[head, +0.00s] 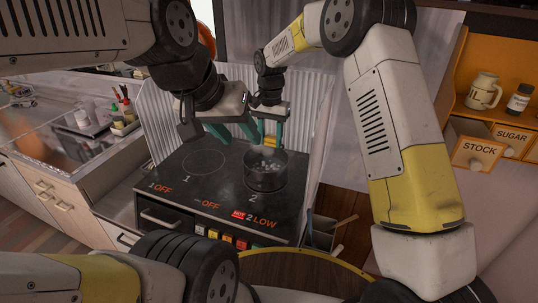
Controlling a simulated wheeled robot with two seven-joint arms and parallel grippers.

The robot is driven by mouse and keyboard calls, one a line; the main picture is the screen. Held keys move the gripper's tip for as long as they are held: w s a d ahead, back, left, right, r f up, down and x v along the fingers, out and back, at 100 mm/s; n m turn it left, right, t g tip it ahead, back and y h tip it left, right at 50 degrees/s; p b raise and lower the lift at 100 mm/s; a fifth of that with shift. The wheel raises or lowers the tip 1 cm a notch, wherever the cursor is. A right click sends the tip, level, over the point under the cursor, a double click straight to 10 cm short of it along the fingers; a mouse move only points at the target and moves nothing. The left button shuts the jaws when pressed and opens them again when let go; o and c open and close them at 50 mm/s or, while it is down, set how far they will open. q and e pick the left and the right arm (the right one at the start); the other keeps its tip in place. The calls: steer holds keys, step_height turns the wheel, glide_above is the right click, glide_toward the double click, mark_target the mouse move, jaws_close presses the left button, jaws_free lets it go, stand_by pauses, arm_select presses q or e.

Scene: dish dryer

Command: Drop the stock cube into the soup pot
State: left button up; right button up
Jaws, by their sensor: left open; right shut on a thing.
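The dark soup pot (265,182) stands on burner 2 of the black stove, with steam and pale bits inside. My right gripper (271,136) points down above the pot, its teal fingers shut on a small yellow stock cube (270,141). The cube appears to be over the pot's opening, near its back edge; its exact height is hard to tell. My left gripper (230,132) is open and empty, to the left of the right gripper above the stove.
The stove top (200,183) has an empty burner 1; its display reads 1 OFF and HOT 2 LOW. A drawer marked STOCK (478,153), a SUGAR drawer (512,137), a mug (483,91) and a jar (520,98) are at right. A sink counter (60,135) lies left.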

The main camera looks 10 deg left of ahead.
step_height(320, 180, down, 6)
steer(key=shift+f, duration=0.15)
stand_by(0.4)
steer(key=shift+s, duration=0.1)
steer(key=o, duration=1.4)
step_height(320, 180, up, 8)
steer(key=shift+f, duration=0.1)
